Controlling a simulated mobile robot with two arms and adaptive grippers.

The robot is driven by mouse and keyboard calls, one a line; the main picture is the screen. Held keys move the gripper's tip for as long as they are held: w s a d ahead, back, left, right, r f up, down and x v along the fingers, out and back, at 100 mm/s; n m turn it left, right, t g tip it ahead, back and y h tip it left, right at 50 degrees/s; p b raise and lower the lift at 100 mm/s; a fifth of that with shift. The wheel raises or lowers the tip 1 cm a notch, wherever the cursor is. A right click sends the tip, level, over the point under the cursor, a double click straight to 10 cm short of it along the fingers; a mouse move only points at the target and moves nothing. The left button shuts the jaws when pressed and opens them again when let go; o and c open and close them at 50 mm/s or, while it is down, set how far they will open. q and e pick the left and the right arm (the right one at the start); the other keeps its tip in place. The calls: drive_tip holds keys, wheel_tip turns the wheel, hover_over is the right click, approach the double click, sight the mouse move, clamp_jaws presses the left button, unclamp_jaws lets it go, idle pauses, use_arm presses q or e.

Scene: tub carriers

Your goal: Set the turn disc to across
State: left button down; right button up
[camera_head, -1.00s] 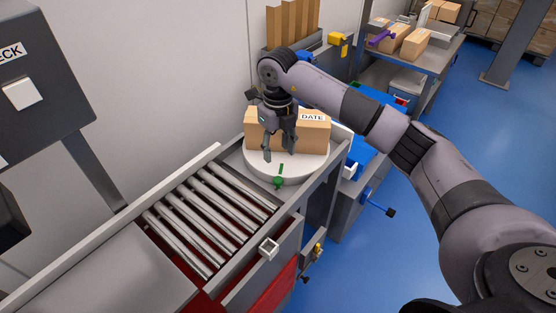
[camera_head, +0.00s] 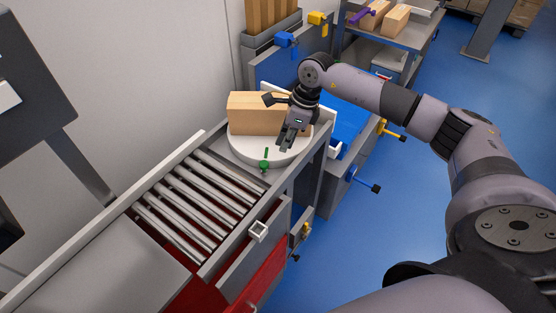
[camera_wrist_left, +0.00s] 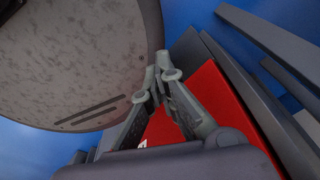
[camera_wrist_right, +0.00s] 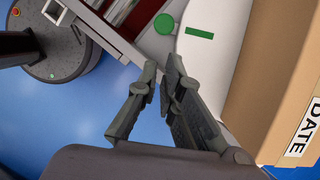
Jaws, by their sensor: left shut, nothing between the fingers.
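The turn disc (camera_head: 243,150) is a white round plate at the far end of the roller lane. A tan box (camera_head: 252,112) stands on it; its DATE label (camera_wrist_right: 302,130) shows in the right wrist view. A green bar (camera_head: 266,153) on the disc lines up with a green round marker (camera_head: 264,166) beside its near edge. My right gripper (camera_head: 285,142) is above the disc's near right side, in front of the box. Its fingers are slightly apart with nothing between them. My left gripper (camera_wrist_left: 161,72) is shut and empty, seen only in the left wrist view.
Metal rollers (camera_head: 200,208) lead up to the disc. A blue surface (camera_head: 345,130) lies beyond it, with a blue-handled lever (camera_head: 364,182) at its side. A sign post stands left. A shelf with boxes (camera_head: 396,20) is behind. Blue floor at right is free.

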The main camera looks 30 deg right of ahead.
sight(264, 164)
drive_tip(key=shift+s+d+f+n, duration=0.15)
drive_tip(key=shift+s+d+n, duration=0.35)
drive_tip(key=shift+n, duration=0.4)
clamp_jaws()
drive_tip(key=x, duration=0.3)
drive_tip(key=p+x, duration=0.1)
drive_tip(key=x, duration=0.2)
drive_tip(key=p+x, duration=0.1)
drive_tip(key=x, duration=0.3)
drive_tip(key=shift+w, duration=0.3)
drive_tip(key=shift+n, duration=0.3)
drive_tip(key=a, duration=0.1)
drive_tip(key=w+a+b, duration=0.1)
drive_tip(key=a+b, duration=0.1)
drive_tip(key=shift+w+a+f, duration=0.15)
drive_tip(key=shift+w+a, duration=0.15)
drive_tip(key=shift+w, duration=0.1)
drive_tip(key=shift+w+a+b, duration=0.2)
drive_tip(key=shift+a+b, duration=0.1)
drive_tip(key=shift+s+d+r, duration=0.1)
drive_tip(key=shift+r, duration=0.15)
